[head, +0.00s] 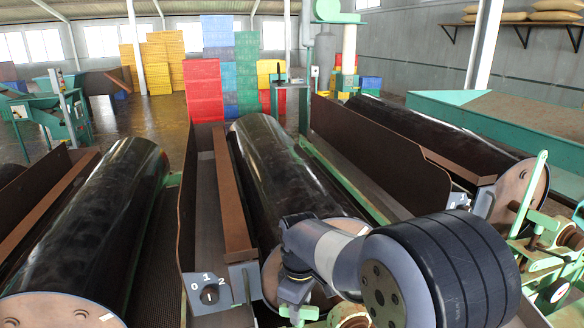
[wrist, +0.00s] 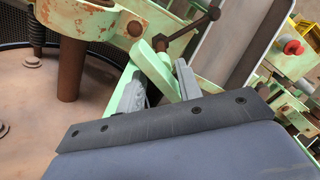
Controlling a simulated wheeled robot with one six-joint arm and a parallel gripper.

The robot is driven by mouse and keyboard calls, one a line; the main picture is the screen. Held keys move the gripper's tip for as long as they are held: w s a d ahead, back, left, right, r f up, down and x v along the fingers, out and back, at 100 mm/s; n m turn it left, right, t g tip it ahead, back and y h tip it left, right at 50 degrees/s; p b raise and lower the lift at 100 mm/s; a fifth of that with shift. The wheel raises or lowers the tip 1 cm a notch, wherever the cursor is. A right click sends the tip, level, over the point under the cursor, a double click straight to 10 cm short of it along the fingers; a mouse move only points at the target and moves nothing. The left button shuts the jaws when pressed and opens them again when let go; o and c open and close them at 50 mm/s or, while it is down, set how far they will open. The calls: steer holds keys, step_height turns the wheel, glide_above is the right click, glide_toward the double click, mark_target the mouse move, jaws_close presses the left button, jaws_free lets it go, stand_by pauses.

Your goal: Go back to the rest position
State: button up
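My gripper (wrist: 159,70) shows in the wrist view with its two grey fingers apart. A light green lever (wrist: 154,68) of the drum machine runs between or just beyond the fingers. I cannot tell whether it touches them. In the head view my arm reaches down over the front end of the middle black drum (head: 285,185). The fingers are hard to make out there, low beside light green machine parts (head: 297,291). No held object shows.
A switch plate marked 0, 1, 2 (head: 209,294) stands left of my gripper. A rusty post (wrist: 72,70) and a red knob (wrist: 293,47) show in the wrist view.

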steer(key=m, duration=0.5)
stand_by(0.5)
steer(key=shift+s+b, duration=0.1)
steer(key=shift+b, duration=0.2)
